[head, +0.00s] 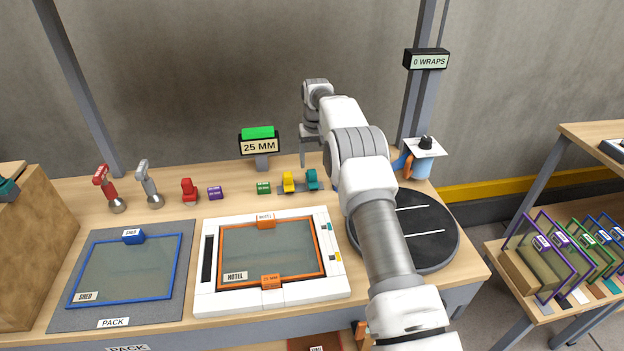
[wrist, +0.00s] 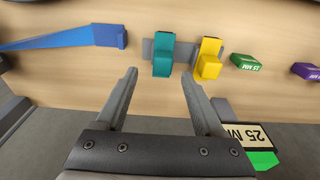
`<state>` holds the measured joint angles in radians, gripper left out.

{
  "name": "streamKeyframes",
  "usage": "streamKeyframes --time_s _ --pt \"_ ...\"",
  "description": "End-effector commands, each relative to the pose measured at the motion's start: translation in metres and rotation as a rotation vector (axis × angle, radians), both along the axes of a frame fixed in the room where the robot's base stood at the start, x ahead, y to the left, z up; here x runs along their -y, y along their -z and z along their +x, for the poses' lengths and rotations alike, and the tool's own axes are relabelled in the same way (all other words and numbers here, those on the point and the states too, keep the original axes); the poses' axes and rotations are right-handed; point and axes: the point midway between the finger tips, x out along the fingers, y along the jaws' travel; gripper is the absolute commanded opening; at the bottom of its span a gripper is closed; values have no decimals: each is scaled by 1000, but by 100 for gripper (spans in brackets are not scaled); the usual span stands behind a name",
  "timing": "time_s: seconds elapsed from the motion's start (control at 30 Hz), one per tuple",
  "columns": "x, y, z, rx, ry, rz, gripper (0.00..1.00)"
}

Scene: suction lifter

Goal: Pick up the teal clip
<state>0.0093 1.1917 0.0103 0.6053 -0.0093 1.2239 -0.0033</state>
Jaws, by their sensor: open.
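The teal clip (head: 312,181) stands on a small grey holder toward the back of the bench, just right of the yellow clip (head: 288,182). In the wrist view the teal clip (wrist: 162,58) is upright in the picture, beside the yellow clip (wrist: 208,60). My gripper (head: 306,160) is open and empty, above and behind the clips. In the wrist view its fingers (wrist: 159,74) spread with the teal clip ahead, roughly in line with the gap. The clip appears apart from both fingers.
Green (head: 263,188) and purple (head: 215,193) blocks lie left of the clips. A 25 MM sign (head: 261,146) stands behind them. A blue-handled tool (wrist: 60,38) lies beside the teal clip. A white framed device (head: 205,300) is in front; a black turntable (head: 430,240) is right.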

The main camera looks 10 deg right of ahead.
Motion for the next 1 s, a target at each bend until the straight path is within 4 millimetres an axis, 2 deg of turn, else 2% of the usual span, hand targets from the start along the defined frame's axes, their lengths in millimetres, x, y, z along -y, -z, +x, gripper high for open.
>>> streamKeyframes --time_s 0.17,0.43,0.77,1.0 --pt "-1 12 1 -1 0 0 70" --pt "-5 49 6 -1 0 0 70" --pt "-5 55 7 0 0 0 70" --pt "-5 55 7 0 0 0 27"
